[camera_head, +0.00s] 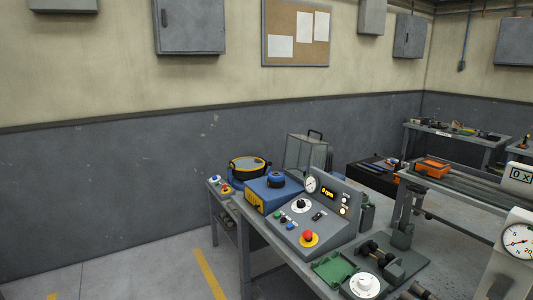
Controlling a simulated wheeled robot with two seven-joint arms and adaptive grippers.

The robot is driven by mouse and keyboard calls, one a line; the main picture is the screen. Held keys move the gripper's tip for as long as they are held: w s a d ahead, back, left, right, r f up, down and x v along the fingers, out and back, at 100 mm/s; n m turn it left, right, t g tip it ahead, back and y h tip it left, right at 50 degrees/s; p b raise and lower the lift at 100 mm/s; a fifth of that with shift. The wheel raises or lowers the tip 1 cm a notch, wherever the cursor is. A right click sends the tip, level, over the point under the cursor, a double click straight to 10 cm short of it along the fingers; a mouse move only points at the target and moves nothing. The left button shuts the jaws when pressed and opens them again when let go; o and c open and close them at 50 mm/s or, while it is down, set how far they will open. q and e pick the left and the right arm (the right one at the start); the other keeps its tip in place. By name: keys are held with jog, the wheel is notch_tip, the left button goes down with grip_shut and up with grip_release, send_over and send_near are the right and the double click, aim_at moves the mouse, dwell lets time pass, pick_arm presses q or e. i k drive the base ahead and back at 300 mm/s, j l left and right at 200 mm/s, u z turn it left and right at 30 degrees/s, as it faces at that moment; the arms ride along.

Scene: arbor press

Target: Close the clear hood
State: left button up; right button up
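A see-through, grey-framed hood (305,152) with a dark handle on top stands at the back of the bench, behind the grey control console (325,215). Its lower part is hidden by the console and the blue box, so I cannot tell whether it is raised or shut. Neither of my grippers shows in the head view.
A blue box (273,192) and a round blue device with a yellow rim (248,167) are left of the console. A green open case (334,268) lies in front. A dial gauge (519,241) stands at the right edge. The floor at left is free.

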aim_at(301, 138)
jog(key=i+j+z, duration=0.45)
jog(key=i+j, duration=0.2)
jog(key=i, duration=0.1)
